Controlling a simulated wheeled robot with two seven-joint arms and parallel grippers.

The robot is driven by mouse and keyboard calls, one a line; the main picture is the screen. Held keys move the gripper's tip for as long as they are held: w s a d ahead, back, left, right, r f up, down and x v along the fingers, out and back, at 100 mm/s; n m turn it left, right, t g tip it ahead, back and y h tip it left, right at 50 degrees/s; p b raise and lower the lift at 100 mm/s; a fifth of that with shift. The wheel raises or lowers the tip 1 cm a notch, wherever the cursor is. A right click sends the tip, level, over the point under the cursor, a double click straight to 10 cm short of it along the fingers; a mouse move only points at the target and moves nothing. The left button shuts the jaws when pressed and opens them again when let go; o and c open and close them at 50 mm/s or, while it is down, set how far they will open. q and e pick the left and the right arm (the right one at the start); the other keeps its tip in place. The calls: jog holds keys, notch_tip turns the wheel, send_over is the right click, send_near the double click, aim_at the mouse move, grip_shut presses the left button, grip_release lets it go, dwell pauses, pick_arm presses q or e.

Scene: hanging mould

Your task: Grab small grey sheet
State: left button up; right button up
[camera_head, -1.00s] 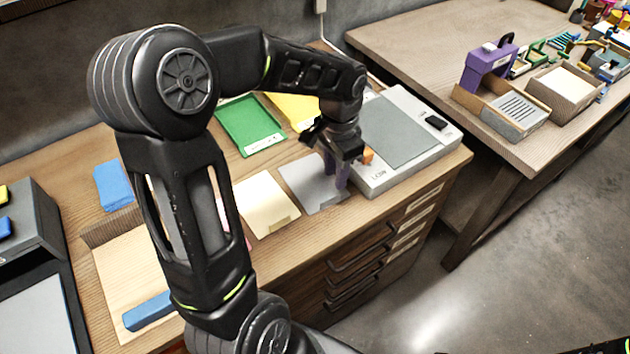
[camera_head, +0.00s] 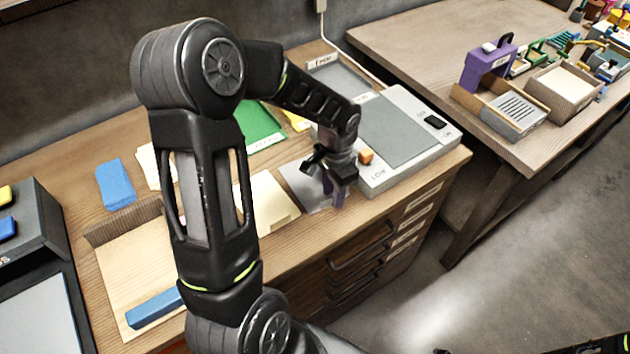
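The small grey sheet (camera_head: 297,178) lies flat on the wooden bench, between the cream sheets and the grey device. My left gripper (camera_head: 333,194) points down over the sheet's right part, near the bench's front edge. Its purple fingertips show slightly apart and look open, with nothing seen between them. The gripper covers part of the sheet. I cannot tell whether the fingertips touch the sheet. My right gripper is not in view.
A grey device (camera_head: 420,150) with an orange button (camera_head: 366,157) stands close right of the gripper. A grey tray (camera_head: 340,75) stands at the back. My arm hides part of the bench.

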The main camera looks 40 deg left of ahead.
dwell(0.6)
pick_arm(q)
grip_shut()
dwell(0.4)
